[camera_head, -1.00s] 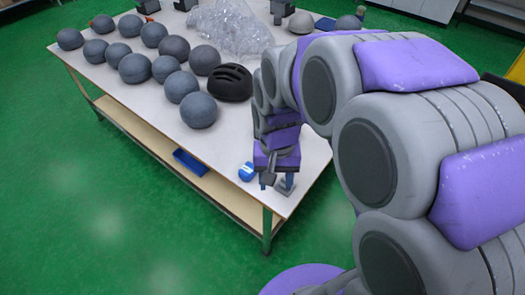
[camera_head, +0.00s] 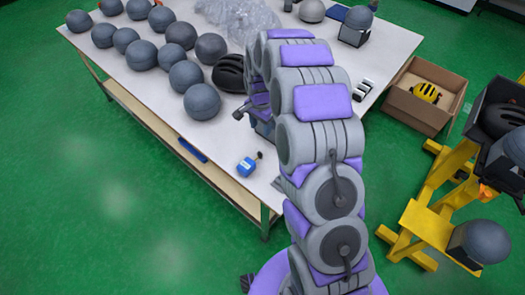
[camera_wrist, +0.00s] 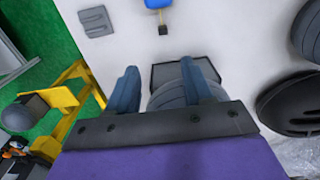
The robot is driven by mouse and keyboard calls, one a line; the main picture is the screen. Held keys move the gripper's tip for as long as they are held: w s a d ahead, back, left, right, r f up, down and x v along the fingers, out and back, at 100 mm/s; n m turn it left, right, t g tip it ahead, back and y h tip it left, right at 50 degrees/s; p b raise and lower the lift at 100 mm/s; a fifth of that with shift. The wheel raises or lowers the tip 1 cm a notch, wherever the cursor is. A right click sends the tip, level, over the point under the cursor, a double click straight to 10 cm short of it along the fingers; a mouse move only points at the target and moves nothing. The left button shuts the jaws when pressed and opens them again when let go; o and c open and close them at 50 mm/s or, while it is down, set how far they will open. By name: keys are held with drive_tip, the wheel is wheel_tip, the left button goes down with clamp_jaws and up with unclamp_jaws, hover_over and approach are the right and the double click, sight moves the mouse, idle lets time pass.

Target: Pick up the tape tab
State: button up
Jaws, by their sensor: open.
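A small blue item (camera_head: 247,166) with a dark stub (camera_head: 259,155) lies near the table's front edge. It also shows at the top of the wrist view (camera_wrist: 160,4), its stub pointing towards my gripper. I cannot tell which part is the tape tab. My gripper (camera_wrist: 164,78) is open, its two blue-grey fingers apart. Between and beyond them is a grey rounded form on a dark square base (camera_wrist: 192,76); I see no hold on it. In the head view my gripper (camera_head: 248,108) is farther back than the blue item, partly hidden by my arm.
A black helmet (camera_head: 229,74) and several grey balls (camera_head: 202,102) stand on the white table (camera_head: 225,140). A flat grey ridged piece (camera_wrist: 94,20) lies near the blue item. A cardboard box (camera_head: 408,108) and a yellow stand (camera_head: 432,222) are at the right.

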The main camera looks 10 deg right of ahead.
drive_tip(key=b, duration=0.2)
hover_over(260, 153)
wheel_tip(260, 153, down, 12)
drive_tip(key=shift+d+f, duration=0.1)
drive_tip(key=shift+a+f, duration=0.2)
drive_tip(key=shift+f, duration=0.6)
wheel_tip(260, 153, down, 4)
drive_tip(key=shift+w+f+b, duration=0.1)
drive_tip(key=shift+w+b, duration=0.05)
drive_tip(key=shift+b, duration=0.6)
drive_tip(key=shift+c, duration=0.4)
drive_tip(key=c, duration=0.8)
